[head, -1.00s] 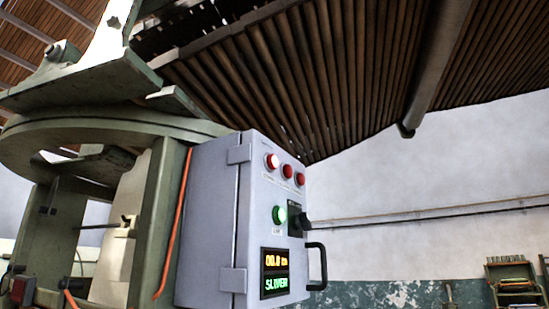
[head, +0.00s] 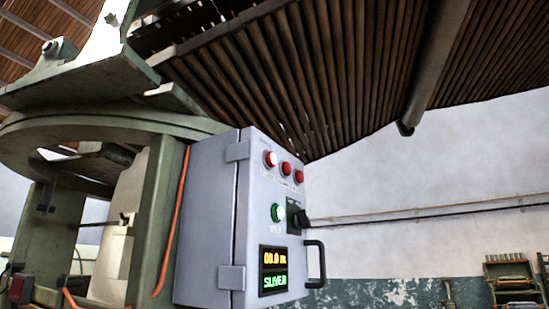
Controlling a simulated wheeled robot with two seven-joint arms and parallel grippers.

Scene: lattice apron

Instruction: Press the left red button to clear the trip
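A grey control box (head: 208,215) is mounted on the green machine frame. Three red buttons or lamps sit in a row near the top of its front face. The left red button (head: 270,159) looks brighter, with a pale lit spot. The middle red one (head: 286,168) and the right red one (head: 299,176) are darker. A green lit button (head: 278,212) sits below, beside a black rotary switch (head: 297,217). A display (head: 273,270) shows orange digits above green text that seems to read SLIVER. Neither of my grippers is in view.
A black handle (head: 316,265) sticks out from the box's right edge. The green machine frame (head: 150,220) with an orange cable (head: 172,220) stands left of the box. A slatted brown lattice (head: 290,75) slopes overhead. A shelf rack (head: 513,280) stands far right by the wall.

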